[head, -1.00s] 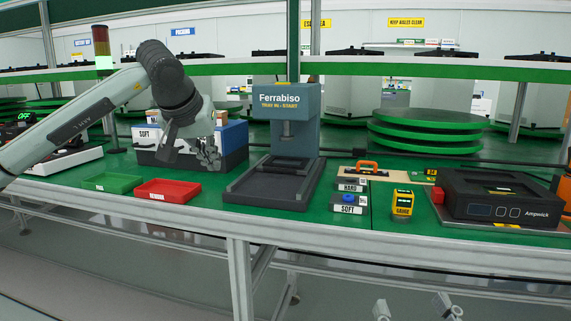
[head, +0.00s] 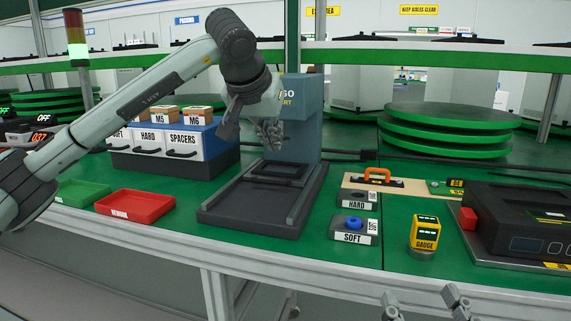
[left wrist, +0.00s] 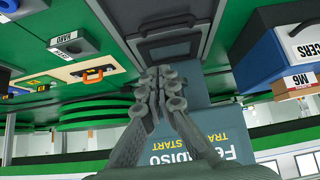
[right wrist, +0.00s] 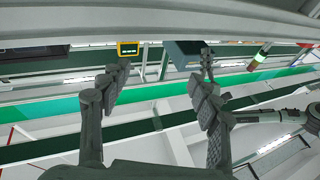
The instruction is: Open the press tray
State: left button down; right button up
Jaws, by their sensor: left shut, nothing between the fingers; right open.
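The press (head: 300,115) is a grey-blue column labelled Ferrabiso, standing on a dark base. Its dark tray (head: 246,203) reaches toward the front of the bench, between two side rails. My left gripper (head: 273,145) is in front of the press head and above the rear of the tray; it hides part of the label. In the left wrist view its fingers (left wrist: 162,80) are together and empty, with the tray's framed rear part (left wrist: 170,47) beyond them. My right gripper (right wrist: 160,75) is open and empty; in the head view only its fingertips (head: 425,300) show, below the bench front.
A red bin (head: 135,204) and a green bin (head: 82,192) lie left of the press. A drawer unit (head: 172,163) stands behind them. HARD and SOFT blocks (head: 354,229), a yellow gauge (head: 424,235) and a dark machine (head: 520,220) stand to the right.

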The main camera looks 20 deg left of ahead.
aim_at(283, 178)
pick_arm(q)
jog(key=b+x, duration=0.1)
jog(key=x, duration=0.9)
jog(key=shift+s+a+f, duration=0.1)
jog(key=shift+s+f, duration=0.05)
jog(key=shift+s, duration=1.8)
pick_arm(e)
jog(key=shift+s+d+r+t, duration=0.15)
jog(key=shift+s+r+t, duration=0.15)
jog(key=shift+r+t, duration=0.45)
jog(key=shift+s+d+r+t, duration=0.1)
jog(key=shift+s+r+t, duration=0.25)
jog(key=shift+r, duration=0.6)
pick_arm(q)
jog(key=shift+s+f, duration=0.1)
